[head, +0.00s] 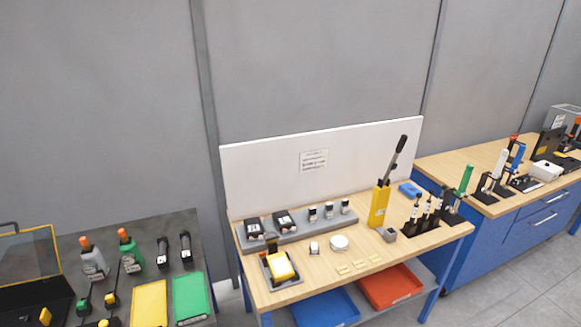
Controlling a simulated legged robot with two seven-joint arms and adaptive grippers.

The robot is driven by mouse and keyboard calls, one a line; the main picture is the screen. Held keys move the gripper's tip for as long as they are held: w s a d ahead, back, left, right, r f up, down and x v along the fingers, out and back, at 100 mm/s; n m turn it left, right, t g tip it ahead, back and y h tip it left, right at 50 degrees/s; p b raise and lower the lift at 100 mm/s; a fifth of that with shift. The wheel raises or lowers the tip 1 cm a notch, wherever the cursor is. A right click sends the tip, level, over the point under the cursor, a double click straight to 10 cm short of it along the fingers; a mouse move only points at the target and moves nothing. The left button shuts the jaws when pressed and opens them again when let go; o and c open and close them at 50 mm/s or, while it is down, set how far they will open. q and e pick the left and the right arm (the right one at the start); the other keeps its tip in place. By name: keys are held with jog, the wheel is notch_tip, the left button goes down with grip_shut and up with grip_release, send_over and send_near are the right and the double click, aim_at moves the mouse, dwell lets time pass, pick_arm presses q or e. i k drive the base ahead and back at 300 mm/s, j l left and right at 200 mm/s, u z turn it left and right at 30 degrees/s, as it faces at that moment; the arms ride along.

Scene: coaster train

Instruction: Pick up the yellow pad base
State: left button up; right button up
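Two yellow things could be the yellow pad base; I cannot tell which one it is. A flat yellow rectangular pad (148,303) lies on the dark left table, beside a green one. A yellow block (282,266) sits in a small dark grey holder (290,284) at the front left of the wooden workbench. Neither of my grippers shows in the head view.
The left table also holds a green pad (188,298), orange-capped bottles (94,262) and black-handled tools. The workbench (330,268) carries a grey rack (300,229), a yellow lever press (379,206) and small parts. Another wooden bench stands at right.

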aim_at(281, 269)
jog(key=i+j+z, duration=0.25)
jog(key=z, duration=0.2)
jog(key=i+j+z, duration=0.45)
jog(key=k+l, duration=0.05)
jog(key=k, duration=0.05)
